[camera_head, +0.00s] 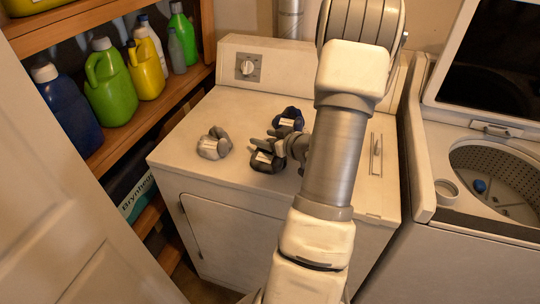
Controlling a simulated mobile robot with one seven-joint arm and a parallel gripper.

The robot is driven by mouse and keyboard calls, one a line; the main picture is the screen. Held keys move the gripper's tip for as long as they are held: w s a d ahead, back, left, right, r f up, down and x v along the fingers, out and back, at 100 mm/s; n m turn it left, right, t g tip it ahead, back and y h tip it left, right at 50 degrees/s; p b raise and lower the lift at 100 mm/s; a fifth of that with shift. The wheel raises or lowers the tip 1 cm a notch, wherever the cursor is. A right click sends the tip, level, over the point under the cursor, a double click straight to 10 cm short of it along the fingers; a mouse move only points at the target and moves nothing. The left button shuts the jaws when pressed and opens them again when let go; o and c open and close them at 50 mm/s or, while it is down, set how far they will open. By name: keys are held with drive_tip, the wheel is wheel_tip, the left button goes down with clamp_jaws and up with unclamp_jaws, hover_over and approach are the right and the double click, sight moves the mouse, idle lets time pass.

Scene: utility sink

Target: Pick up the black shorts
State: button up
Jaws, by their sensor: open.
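A bundled black garment, which looks like the black shorts (264,163), lies on the white dryer top with a pale label patch showing. My gripper (262,144) is open, with its fingers pointing left, right at the black bundle. Whether the fingers touch it or hover just above it, I cannot tell. My wrist hides part of the bundle's right side.
A dark blue bundle (291,119) lies just behind my gripper, and a grey bundle (214,144) lies to the left. The dryer (180,160) has clear room at its front left. An open washer (500,180) stands right. Shelves with bottles (108,85) are left.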

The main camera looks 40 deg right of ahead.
clamp_jaws()
idle(0.3)
drive_tip(key=shift+r, duration=0.1)
